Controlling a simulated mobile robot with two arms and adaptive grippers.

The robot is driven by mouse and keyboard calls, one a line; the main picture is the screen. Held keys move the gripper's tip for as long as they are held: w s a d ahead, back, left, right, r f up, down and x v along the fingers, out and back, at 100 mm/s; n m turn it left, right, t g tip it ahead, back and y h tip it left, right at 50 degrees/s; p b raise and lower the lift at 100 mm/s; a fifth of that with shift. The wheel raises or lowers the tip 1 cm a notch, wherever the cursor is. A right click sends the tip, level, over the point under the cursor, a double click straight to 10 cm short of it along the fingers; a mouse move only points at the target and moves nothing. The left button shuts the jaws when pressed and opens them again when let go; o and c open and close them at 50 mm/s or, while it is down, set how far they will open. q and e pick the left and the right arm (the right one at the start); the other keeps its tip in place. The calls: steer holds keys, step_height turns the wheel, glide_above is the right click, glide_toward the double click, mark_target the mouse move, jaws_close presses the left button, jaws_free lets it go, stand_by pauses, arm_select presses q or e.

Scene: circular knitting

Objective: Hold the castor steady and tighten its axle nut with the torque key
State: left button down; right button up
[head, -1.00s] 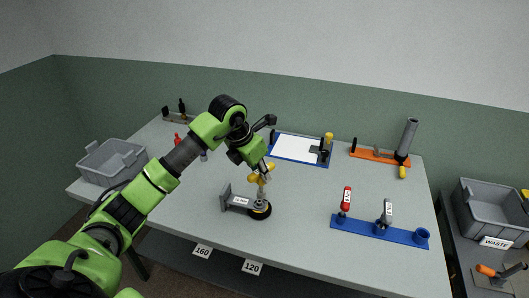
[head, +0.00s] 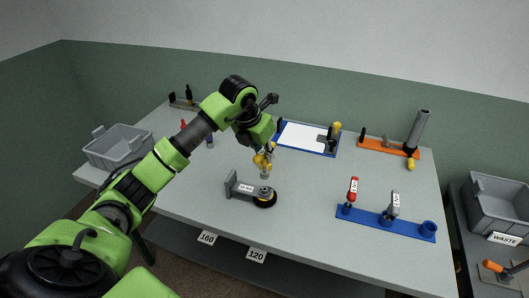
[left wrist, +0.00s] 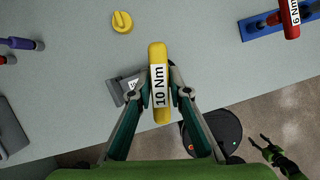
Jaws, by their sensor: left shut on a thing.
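My left gripper (head: 268,147) is shut on the yellow torque key (head: 261,162), which hangs socket down. In the left wrist view the key (left wrist: 158,55) shows a "10 Nm" label between the fingers. The castor (head: 266,199), with a dark wheel, sits on the table in a grey holder (head: 232,184). The key is just above the castor, with a small gap to its axle nut (head: 265,189). In the left wrist view the key and fingers hide most of the castor. My right gripper (left wrist: 258,142) shows small at the right there, fingers apart and empty.
A blue rack (head: 385,225) at the front right holds a red key (head: 352,190) and a grey key (head: 395,205), with one socket empty. A grey crate (head: 118,160) stands at the left. A clipboard (head: 300,136) and an orange stand (head: 380,150) are behind.

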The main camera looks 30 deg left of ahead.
mark_target(264, 172)
arm_select(q)
steer(key=shift+f+b, duration=1.35)
steer(key=shift+f, duration=0.8)
steer(key=shift+f+b, duration=1.2)
steer(key=shift+f, duration=0.1)
steer(key=c, duration=1.8)
jaws_free()
steer(key=v, duration=1.2)
steer(key=shift+r, duration=0.1)
